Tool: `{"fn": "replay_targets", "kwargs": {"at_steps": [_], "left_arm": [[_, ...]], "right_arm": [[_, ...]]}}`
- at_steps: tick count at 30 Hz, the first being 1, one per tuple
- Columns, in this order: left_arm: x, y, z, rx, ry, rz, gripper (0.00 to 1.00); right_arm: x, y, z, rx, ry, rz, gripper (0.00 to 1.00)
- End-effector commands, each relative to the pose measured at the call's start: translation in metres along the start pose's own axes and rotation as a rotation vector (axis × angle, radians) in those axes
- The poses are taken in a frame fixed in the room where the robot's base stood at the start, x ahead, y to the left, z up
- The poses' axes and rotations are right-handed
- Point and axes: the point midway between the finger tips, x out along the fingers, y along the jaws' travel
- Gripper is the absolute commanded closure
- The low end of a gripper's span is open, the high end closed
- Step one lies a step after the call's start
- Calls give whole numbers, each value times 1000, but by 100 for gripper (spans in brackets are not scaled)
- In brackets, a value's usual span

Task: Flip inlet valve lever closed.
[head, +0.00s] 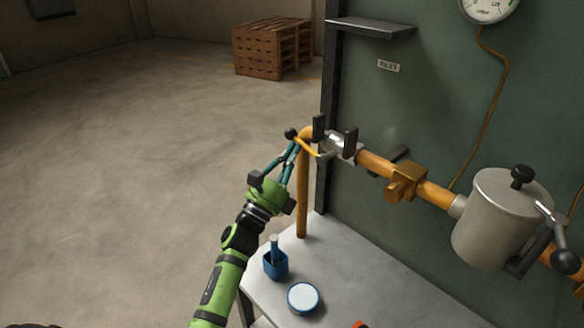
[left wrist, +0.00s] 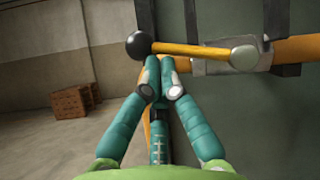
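The inlet valve lever (head: 307,145) is a yellow bar with a black ball knob at its left end and a metal pivot at its right end. In the left wrist view the lever (left wrist: 190,49) lies nearly level across the pipe, knob at left. My left gripper (head: 294,146) is at the knob end of the lever. In the left wrist view its teal fingers (left wrist: 160,68) come together just below the bar, right of the knob. The fingers look shut; whether the tips touch the bar I cannot tell. My right gripper is not in view.
An orange pipe (head: 432,193) runs right to a steel canister (head: 492,225) with a black-knobbed handle. A green panel stands behind. Wooden pallets (head: 270,48) are far back; open floor lies left.

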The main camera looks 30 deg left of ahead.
Motion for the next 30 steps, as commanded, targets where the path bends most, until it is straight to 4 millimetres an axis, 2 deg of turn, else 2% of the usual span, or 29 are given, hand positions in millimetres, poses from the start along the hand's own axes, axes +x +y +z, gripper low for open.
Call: {"fn": "replay_targets", "kwargs": {"at_steps": [1, 6, 21, 30], "left_arm": [[-1, 2, 0, 41, -6, -31, 100], [5, -1, 8, 174, -6, -126, 100], [22, -19, 34, 562, -7, -399, 100], [30, -35, 45, 786, -7, -557, 100]], "right_arm": [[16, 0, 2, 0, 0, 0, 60], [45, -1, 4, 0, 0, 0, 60], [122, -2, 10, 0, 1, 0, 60], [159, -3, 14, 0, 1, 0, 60]]}}
